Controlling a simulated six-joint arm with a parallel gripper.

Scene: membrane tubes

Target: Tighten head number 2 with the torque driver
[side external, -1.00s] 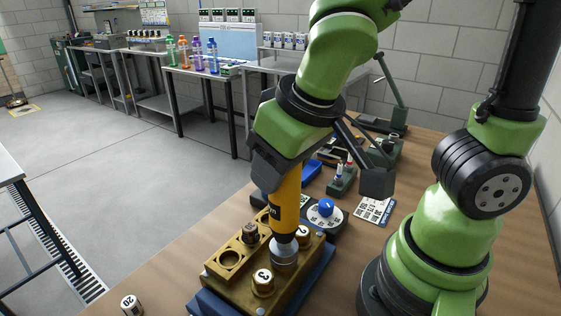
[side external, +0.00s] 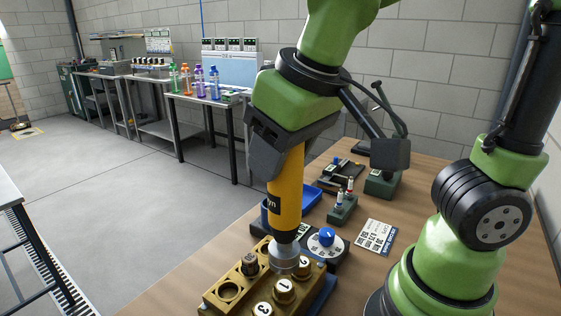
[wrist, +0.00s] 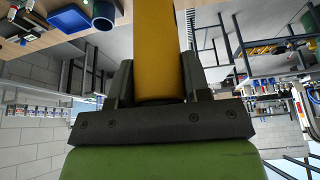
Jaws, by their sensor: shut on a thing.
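My gripper (side external: 285,150) is shut on the torque driver (side external: 286,195), a yellow cylinder with a grey metal socket (side external: 285,258) at its lower end. The driver hangs nearly upright, and its yellow body also shows between the jaws in the wrist view (wrist: 159,50). The socket is over the brass block (side external: 215,303). In front of it are head 1 (side external: 284,288) and head 3 (side external: 262,309). A third capped head (side external: 303,266) sits right beside the socket, its number hard to read. I cannot tell whether the socket touches anything.
A dark head (side external: 249,264) and an empty round recess (side external: 228,291) are at the block's left. A printed card (side external: 377,237) lies on the wooden bench.

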